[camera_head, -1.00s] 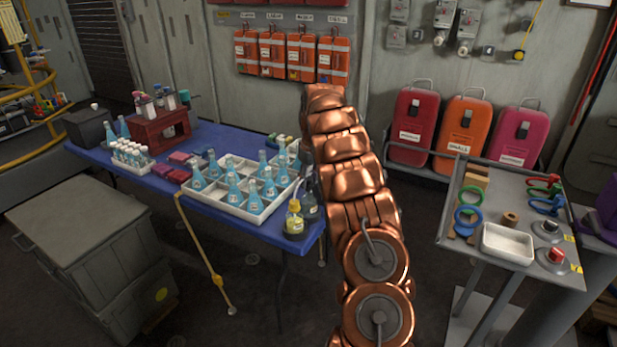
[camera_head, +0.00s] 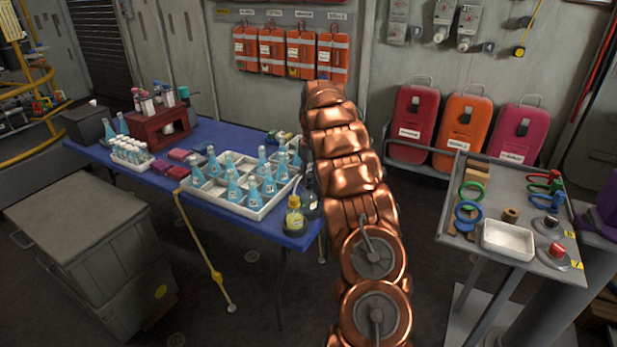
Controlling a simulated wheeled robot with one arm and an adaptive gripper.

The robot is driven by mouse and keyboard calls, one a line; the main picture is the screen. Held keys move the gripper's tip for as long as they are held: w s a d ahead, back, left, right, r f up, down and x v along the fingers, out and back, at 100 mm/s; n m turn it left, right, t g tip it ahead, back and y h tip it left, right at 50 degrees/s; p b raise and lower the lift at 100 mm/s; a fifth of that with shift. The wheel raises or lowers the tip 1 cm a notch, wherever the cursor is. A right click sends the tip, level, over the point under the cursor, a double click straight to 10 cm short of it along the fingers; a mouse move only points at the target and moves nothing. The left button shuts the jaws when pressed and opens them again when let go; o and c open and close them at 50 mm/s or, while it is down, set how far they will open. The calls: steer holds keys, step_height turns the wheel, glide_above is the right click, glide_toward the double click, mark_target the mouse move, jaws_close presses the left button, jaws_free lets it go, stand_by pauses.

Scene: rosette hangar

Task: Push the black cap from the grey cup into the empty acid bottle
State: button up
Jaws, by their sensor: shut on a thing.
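My arm, a chain of copper links, rises through the middle of the head view and bends away at the top. My gripper is not visible; its end is hidden behind the arm. A small bottle with yellow liquid and a yellow top (camera_head: 294,219) stands at the right end of the blue table. A dark bottle (camera_head: 311,207) stands just behind it, close to my arm and partly covered. I cannot tell which one is the acid bottle. I cannot make out the black cap or the grey cup.
The blue table (camera_head: 235,137) holds a white divided tray (camera_head: 262,210) of blue flasks, a vial rack (camera_head: 131,157) and a red-brown rack (camera_head: 163,131). A grey trolley (camera_head: 490,258) with a white tray (camera_head: 508,240) stands right. A grey crate (camera_head: 80,225) is front left.

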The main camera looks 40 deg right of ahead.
steer(key=shift+f, duration=0.15)
steer(key=shift+f+b, duration=0.4)
steer(key=shift+f, duration=0.2)
steer(key=shift+f, duration=0.15)
stand_by(0.4)
steer(key=shift+f+b, duration=0.3)
steer(key=shift+f, duration=0.05)
steer(key=o, duration=0.8)
steer(key=shift+o, duration=0.4)
